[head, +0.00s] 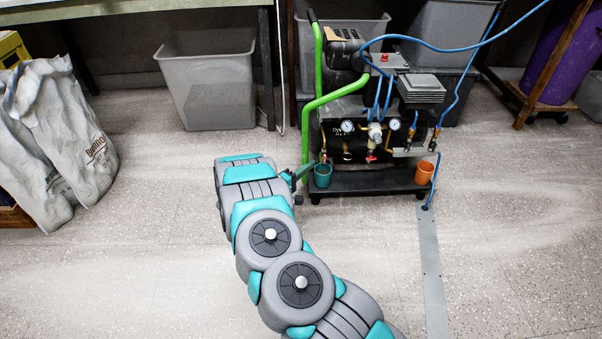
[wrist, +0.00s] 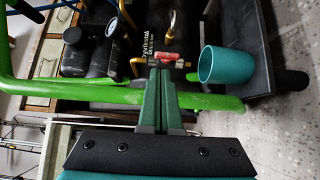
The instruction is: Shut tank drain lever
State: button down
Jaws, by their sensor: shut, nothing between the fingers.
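My gripper (wrist: 163,72) is shut and empty, its green fingers side by side in the wrist view. A small valve with a red lever (wrist: 171,56) shows just beyond the fingertips. I cannot tell whether they touch it. In the head view my gripper (head: 302,171) is at the left side of the black compressor tank (head: 365,108), by the teal cup (head: 322,176). A brass valve (head: 323,156) stands above that cup. Another red lever (head: 371,158) shows below the middle of the tank. The fingers partly hide the valve in the wrist view.
A green tube handle (head: 305,130) stands beside my gripper and crosses behind the fingers in the wrist view (wrist: 215,102). An orange cup (head: 424,173) is on the right of the cart base (head: 375,184). Blue hoses (head: 450,48) hang above. The front floor is open.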

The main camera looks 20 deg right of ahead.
aim_at(325, 154)
jog(key=shift+x, duration=1.8)
jog(key=shift+s+d+r+m+g+y+p, duration=0.15)
jog(key=shift+r+m+g+y+p, duration=0.35)
jog(key=shift+m+y+p, duration=0.7)
